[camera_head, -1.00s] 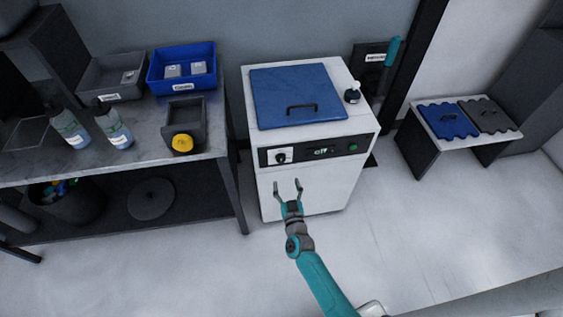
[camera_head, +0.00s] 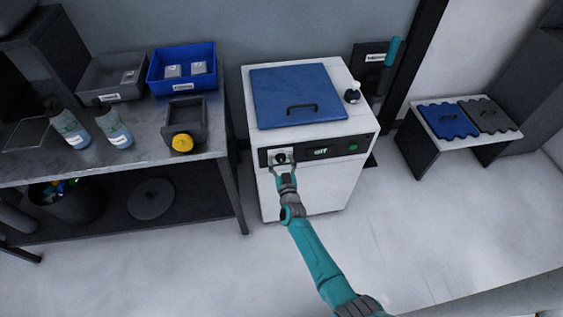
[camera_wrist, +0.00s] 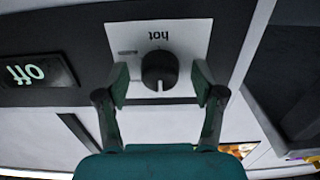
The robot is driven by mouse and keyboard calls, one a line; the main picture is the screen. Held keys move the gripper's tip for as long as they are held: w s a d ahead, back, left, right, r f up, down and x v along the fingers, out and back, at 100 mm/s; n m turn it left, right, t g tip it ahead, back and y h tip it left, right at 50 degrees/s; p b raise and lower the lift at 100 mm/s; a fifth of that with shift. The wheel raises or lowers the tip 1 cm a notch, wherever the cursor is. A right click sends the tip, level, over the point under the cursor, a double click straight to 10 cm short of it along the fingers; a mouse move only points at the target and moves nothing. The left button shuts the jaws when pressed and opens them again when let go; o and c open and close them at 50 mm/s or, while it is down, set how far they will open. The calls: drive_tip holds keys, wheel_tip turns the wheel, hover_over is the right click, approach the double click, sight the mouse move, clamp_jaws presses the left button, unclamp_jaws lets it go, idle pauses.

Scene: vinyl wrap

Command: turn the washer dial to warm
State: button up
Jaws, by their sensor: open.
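The washer (camera_head: 330,185) is a white cabinet with a blue lid and a dark front panel. Its black dial (camera_head: 281,157) sits on a white plate at the panel's left. In the wrist view the dial (camera_wrist: 159,70) lies between my open fingertips, with space on both sides. The view is upside down: "hot" reads inverted above the dial, and the dial's white mark points to the picture's bottom. Other plate labels are hidden or unreadable. The display (camera_head: 320,151) reads "off", also in the wrist view (camera_wrist: 36,74). My gripper (camera_head: 283,167) is open at the dial.
A green button (camera_head: 353,147) is at the panel's right. A bench (camera_head: 225,150) with bins and bottles is at the left. A low stand (camera_head: 430,160) is at the right. The floor in front is clear.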

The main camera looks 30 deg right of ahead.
drive_tip(key=c, duration=1.2)
drive_tip(key=shift+o, duration=0.2)
drive_tip(key=shift+m, duration=0.5)
drive_tip(key=m, duration=0.4)
drive_tip(key=shift+m, duration=0.3)
drive_tip(key=m, duration=0.6)
drive_tip(key=shift+r+m, duration=0.1)
drive_tip(key=shift+m, duration=0.2)
drive_tip(key=m, duration=1.1)
drive_tip(key=shift+m, duration=0.3)
